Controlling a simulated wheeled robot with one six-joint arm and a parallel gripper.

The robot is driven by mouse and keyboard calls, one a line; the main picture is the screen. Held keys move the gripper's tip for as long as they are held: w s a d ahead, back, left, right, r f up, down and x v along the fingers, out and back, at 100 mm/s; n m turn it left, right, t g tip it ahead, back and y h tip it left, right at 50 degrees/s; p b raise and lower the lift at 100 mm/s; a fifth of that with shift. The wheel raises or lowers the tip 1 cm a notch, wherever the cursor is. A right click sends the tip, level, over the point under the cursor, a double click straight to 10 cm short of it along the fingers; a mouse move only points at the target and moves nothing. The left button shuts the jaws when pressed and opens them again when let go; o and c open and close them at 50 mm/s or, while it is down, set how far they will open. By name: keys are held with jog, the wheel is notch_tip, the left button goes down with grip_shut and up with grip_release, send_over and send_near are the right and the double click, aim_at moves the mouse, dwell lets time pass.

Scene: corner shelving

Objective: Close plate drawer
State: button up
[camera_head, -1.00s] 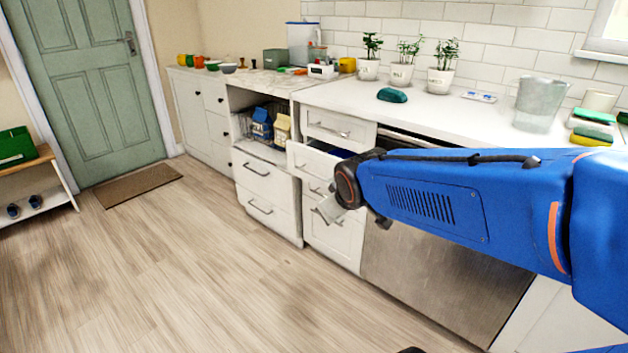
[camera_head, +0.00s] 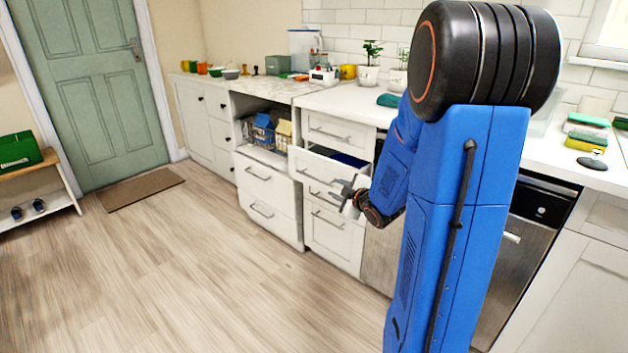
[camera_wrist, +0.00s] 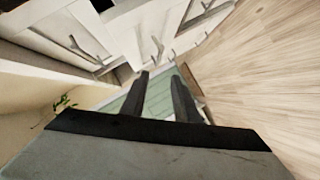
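The plate drawer (camera_head: 308,163) is pulled out of the white cabinet left of the dishwasher, in the head view. It is the second drawer down, and something dark blue (camera_head: 349,159) shows inside it. My gripper (camera_head: 350,193) is just in front of the cabinet, by the right end of the drawer front. I cannot tell whether it touches the drawer. In the wrist view my gripper (camera_wrist: 161,78) has its two fingers apart with nothing between them. White drawer fronts with handles (camera_wrist: 156,50) lie beyond the fingertips; which one is the plate drawer is unclear.
The steel dishwasher (camera_head: 500,265) is partly hidden behind my arm. The closed top drawer (camera_head: 338,129) lies above the open one. An open shelf with a wire basket (camera_head: 262,135) is to the left. The wooden floor (camera_head: 190,270) in front is clear.

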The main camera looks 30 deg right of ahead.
aim_at(316, 179)
jog(key=shift+n+t+y, duration=0.6)
jog(key=shift+n, duration=0.1)
jog(key=x, duration=0.6)
jog(key=f+x, duration=0.1)
jog(key=x, duration=0.5)
jog(key=d+x, duration=0.1)
jog(key=x, duration=0.5)
jog(key=shift+f, duration=0.3)
jog(key=shift+c, duration=0.3)
grip_shut()
